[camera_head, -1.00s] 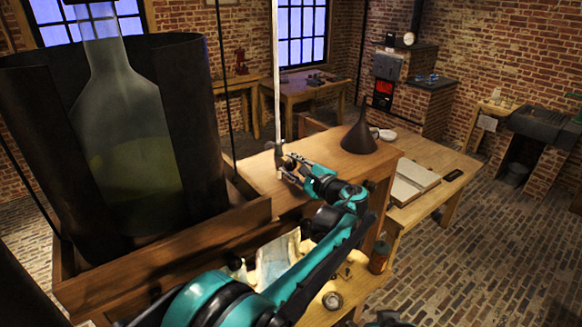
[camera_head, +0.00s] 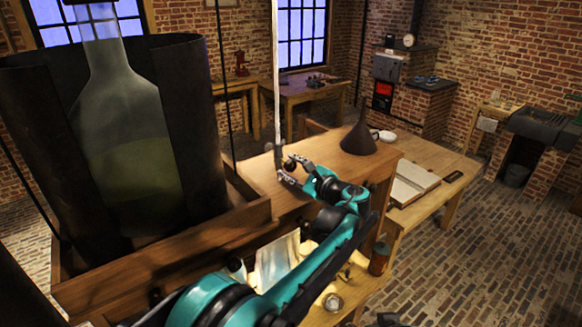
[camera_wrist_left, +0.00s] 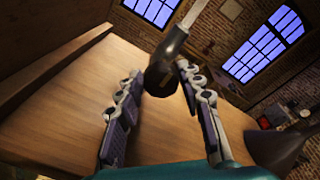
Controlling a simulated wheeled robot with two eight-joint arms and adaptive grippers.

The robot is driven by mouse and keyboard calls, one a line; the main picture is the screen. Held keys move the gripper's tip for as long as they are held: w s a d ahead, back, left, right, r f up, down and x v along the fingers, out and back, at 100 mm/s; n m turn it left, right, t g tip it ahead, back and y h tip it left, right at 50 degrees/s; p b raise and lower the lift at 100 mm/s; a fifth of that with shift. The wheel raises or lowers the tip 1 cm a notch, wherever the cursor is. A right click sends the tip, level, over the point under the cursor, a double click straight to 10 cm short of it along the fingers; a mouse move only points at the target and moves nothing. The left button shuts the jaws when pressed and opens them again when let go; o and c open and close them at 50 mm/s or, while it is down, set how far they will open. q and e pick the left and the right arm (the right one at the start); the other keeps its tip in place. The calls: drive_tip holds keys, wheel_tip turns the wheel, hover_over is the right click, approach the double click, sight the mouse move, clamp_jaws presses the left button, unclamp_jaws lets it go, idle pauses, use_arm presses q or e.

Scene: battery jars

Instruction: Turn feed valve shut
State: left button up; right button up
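The feed valve is a dark tap (camera_head: 278,157) at the lower end of a pale upright pipe (camera_head: 276,70), above the wooden bench top. Its dark, rounded body (camera_wrist_left: 162,76) shows close up in the left wrist view. My left gripper (camera_head: 286,170) is at the valve, its fingers spread. In the left wrist view my left gripper (camera_wrist_left: 158,76) has one finger on each side of the dark body, with a visible gap on the left side. I cannot tell whether the right finger touches it. My right gripper is not clearly in view.
A large glass jar (camera_head: 125,130) stands in a dark open cylinder (camera_head: 190,110) at the left, within a wooden tray (camera_head: 170,250). A dark funnel (camera_head: 358,138) stands right of my gripper. An open book (camera_head: 414,184) lies on the table beyond. The bench top (camera_wrist_left: 60,125) is otherwise clear.

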use_arm(q)
drive_tip(key=shift+o, duration=0.6)
drive_tip(key=v, duration=1.2)
drive_tip(key=shift+d+f, duration=0.1)
drive_tip(key=shift+d, duration=0.05)
